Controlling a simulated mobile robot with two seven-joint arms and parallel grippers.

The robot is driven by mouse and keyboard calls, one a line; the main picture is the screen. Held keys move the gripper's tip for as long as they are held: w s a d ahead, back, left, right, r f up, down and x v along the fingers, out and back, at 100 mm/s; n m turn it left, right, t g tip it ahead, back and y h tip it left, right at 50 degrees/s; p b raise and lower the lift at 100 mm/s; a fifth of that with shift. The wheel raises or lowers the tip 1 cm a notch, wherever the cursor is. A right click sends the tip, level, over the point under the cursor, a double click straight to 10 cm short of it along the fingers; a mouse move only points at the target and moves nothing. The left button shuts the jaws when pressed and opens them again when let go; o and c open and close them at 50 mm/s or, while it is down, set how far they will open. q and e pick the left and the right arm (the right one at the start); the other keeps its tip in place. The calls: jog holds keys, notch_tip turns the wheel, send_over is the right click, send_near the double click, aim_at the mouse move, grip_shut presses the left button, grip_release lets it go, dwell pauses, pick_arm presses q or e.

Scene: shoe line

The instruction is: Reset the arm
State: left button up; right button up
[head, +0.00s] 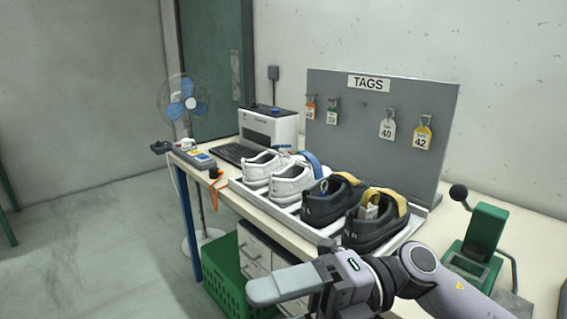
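My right arm (422,268) comes in from the lower right and reaches left across the front of the workbench. Its gripper (272,288) points left, in front of the bench's near edge and the drawers. One light grey finger shows clearly and hides most of the other, so the gap between them cannot be seen. No object shows in it. My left arm and gripper are not in view.
A white tray (290,222) on the bench holds white shoes (290,181) and dark shoes (372,224). Behind stand a tag board (350,135) and a printer (268,126). A green press (480,240) is at right, a green crate (226,280) below. The left floor is clear.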

jog(key=w+d+m+t+y, duration=0.2)
jog(key=w+m+t+y, duration=0.4)
jog(key=m+t, duration=0.65)
jog(key=w+d+f+m+t+h+p, duration=0.1)
jog(key=w+d+f+m+t+h, duration=0.1)
jog(key=d+f+m+t+h, duration=0.35)
jog(key=w+d+f+m+t+h+p, duration=0.1)
jog(key=w+d+f+m+t+h, duration=0.1)
jog(key=f+m+t+h, duration=0.65)
jog(key=s+d+f+m+g+h, duration=0.3)
jog(key=s+d+f+m, duration=0.3)
jog(key=f, duration=0.4)
jog(key=s+d+f+m+g+h, duration=0.4)
jog(key=s+d+f+m+g, duration=0.1)
jog(key=s+f, duration=0.4)
jog(key=shift+s+d+f+m+g+p, duration=0.15)
jog(key=shift+d+f+m+g+p, duration=0.3)
jog(key=shift+f+m+g, duration=0.3)
jog(key=shift+f, duration=0.1)
